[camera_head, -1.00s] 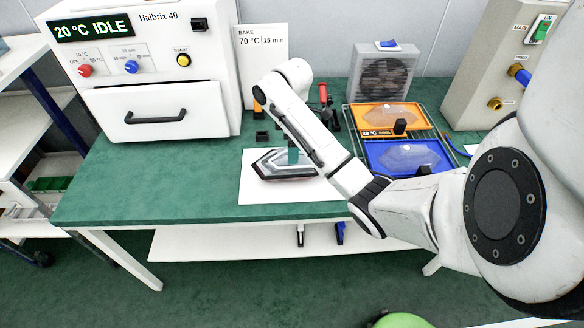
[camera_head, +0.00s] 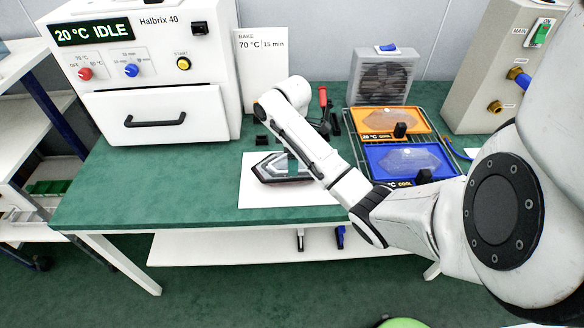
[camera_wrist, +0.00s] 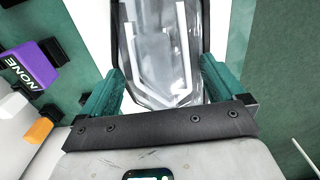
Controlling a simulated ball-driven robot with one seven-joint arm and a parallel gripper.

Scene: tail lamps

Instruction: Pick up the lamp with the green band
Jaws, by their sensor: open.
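A clear lamp with a dark rim (camera_head: 268,168) lies on a white sheet (camera_head: 262,200) on the green bench. In the wrist view its clear lens (camera_wrist: 158,45) with pale inner strips fills the space ahead of my gripper. I cannot make out a green band on the part that shows. My gripper (camera_wrist: 160,78) has teal fingers, spread apart on either side of the lamp. One teal finger also shows over the lamp in the head view (camera_head: 292,166). My arm hides part of the lamp there.
An orange tray (camera_head: 365,110) and a blue tray (camera_head: 385,178) sit on a wire rack at right, before a fan (camera_head: 383,77). The oven (camera_head: 140,80) stands at left. A purple block marked NONE (camera_wrist: 28,68) is beside the sheet. The bench's front left is clear.

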